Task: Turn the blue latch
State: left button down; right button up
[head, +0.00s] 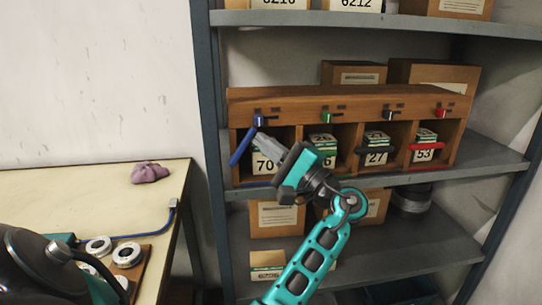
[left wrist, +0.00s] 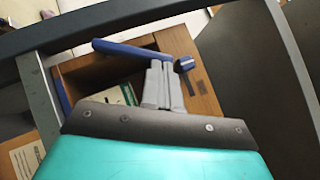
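The blue latch (head: 259,120) is a small knob on the top rail of the wooden cabinet (head: 350,104), above its leftmost compartment. A slanted blue bar (head: 242,147) sticks out at that compartment's left side. In the left wrist view the latch (left wrist: 184,64) is just right of my fingertips and the blue bar (left wrist: 125,48) is to their left. My left gripper (head: 262,146) is in front of the leftmost compartment, just below the latch. Its grey fingers (left wrist: 161,70) are together with nothing seen between them. I cannot tell whether they touch the latch. My right gripper is not in view.
Green (head: 326,118), black (head: 388,115) and red (head: 441,112) latches sit along the same rail. Numbered boxes stand in the compartments. A metal shelf post (head: 207,120) rises left of the cabinet. The table (head: 100,205) at left holds a purple cloth (head: 149,172) and metal rings (head: 127,255).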

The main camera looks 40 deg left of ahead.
pick_arm(q)
jog(key=shift+s+a+r+n+g+h+p, duration=0.15)
jog(key=shift+s+a+r+n+g+h, duration=0.1)
jog(key=shift+r+n+h, duration=0.35)
jog(key=shift+s+a+r+n+g+h+p, duration=0.15)
jog(key=shift+s+n+g+h, duration=0.2)
jog(key=shift+n, duration=0.45)
jog(key=shift+w, duration=0.1)
